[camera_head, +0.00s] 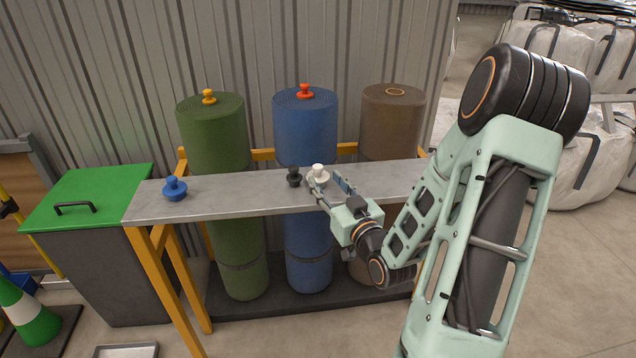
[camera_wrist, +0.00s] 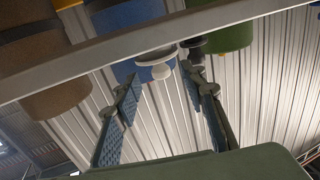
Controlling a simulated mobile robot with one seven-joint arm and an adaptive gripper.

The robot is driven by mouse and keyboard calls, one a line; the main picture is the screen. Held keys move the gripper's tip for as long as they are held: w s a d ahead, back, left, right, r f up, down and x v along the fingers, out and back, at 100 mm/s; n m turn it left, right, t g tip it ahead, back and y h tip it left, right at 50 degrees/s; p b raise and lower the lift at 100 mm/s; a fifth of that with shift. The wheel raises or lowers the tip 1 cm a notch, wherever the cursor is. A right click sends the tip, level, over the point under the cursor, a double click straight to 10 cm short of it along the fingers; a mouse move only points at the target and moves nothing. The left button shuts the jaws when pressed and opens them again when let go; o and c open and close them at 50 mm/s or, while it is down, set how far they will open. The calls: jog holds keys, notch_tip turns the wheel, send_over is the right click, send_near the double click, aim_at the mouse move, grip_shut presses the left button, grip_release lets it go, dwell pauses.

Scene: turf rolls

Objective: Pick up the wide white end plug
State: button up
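The wide white end plug (camera_head: 318,171) stands on the grey shelf (camera_head: 240,197), with its knob up. It also shows in the wrist view (camera_wrist: 156,62), just beyond the fingertips and roughly in line with the gap between them. My gripper (camera_head: 329,184) is open and empty at the shelf, close beside the white plug on its near right side. In the wrist view the two blue-padded fingers of my gripper (camera_wrist: 160,82) are spread apart. Part of the plug's lower rim is close to a finger in the head view; I cannot tell whether they touch.
A black plug (camera_head: 294,177) stands just left of the white one, and a blue plug (camera_head: 174,188) stands far left. Behind the shelf are green (camera_head: 213,130), blue (camera_head: 305,130) and brown (camera_head: 392,125) rolls. A green-lidded bin (camera_head: 95,200) adjoins the shelf's left end.

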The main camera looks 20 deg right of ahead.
aim_at(320, 173)
jog(key=w, duration=0.5)
jog(key=shift+w, duration=0.4)
grip_shut()
